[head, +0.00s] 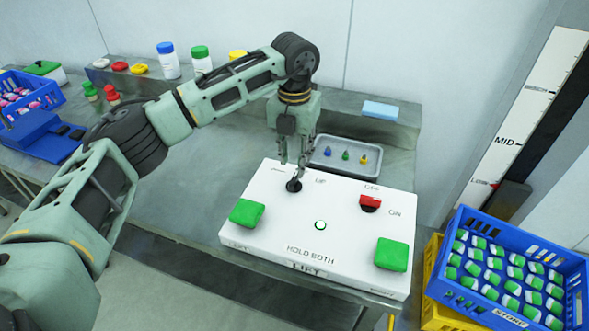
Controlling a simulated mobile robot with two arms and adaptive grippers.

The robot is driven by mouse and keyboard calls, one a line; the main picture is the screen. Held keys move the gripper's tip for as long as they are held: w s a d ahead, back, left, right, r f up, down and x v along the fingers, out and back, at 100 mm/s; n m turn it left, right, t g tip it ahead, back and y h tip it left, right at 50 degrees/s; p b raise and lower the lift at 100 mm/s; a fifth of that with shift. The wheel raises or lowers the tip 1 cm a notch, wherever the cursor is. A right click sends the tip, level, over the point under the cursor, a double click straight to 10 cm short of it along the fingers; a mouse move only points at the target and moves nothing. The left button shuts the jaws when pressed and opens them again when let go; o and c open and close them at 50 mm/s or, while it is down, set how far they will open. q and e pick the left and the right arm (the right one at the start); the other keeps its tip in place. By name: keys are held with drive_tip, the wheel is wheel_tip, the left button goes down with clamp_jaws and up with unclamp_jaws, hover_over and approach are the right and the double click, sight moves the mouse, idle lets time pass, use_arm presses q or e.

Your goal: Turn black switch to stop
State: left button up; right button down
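The black switch (293,186) is a small round knob at the back left of the white control box (262,192), with the label UP beside it. The word at its left is too small to read. My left gripper (293,172) points down right over the black switch, with its fingertips at or just above the knob. A gap shows between the fingers, but I cannot tell whether they touch or grip the switch. The fingers partly hide the knob's top. My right gripper is not in view.
The box also bears a red switch (370,202) by OFF and ON, two green buttons (247,212) (391,254) and a round green-ringed light (320,225). A grey tray (352,143) stands behind. A blue crate (478,222) of green-and-white items is at right.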

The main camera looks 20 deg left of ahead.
sight(294, 177)
use_arm(q)
wheel_tip(294, 177, up, 6)
idle(0.6)
